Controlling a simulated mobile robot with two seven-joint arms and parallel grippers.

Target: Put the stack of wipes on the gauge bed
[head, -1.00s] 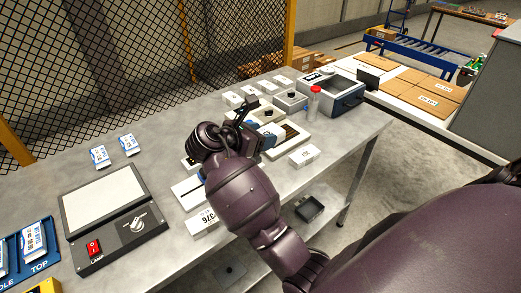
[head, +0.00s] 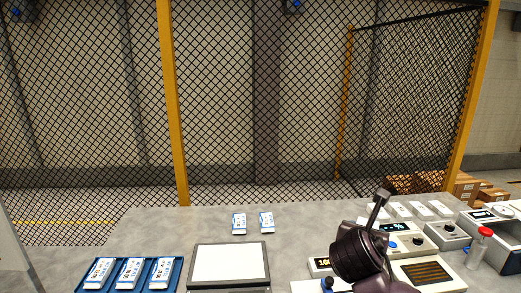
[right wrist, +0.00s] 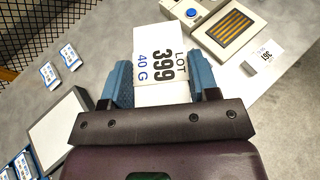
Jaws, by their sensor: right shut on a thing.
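My right gripper (right wrist: 162,88) has its blue fingers shut on a white block (right wrist: 160,45), which I take as the stack of wipes. Its label reads LOT 399, 40 G. I cannot tell whether the stack touches anything beneath. My left gripper is not in view.
A framed white light panel (head: 230,265) lies left of the wrist, and a blue tray (head: 115,290) of packets further left. Two packets (head: 239,223) lie behind. A slotted device (head: 428,272), a display unit (head: 400,234) and a red-capped bottle (head: 479,248) stand right. A mesh fence closes the back.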

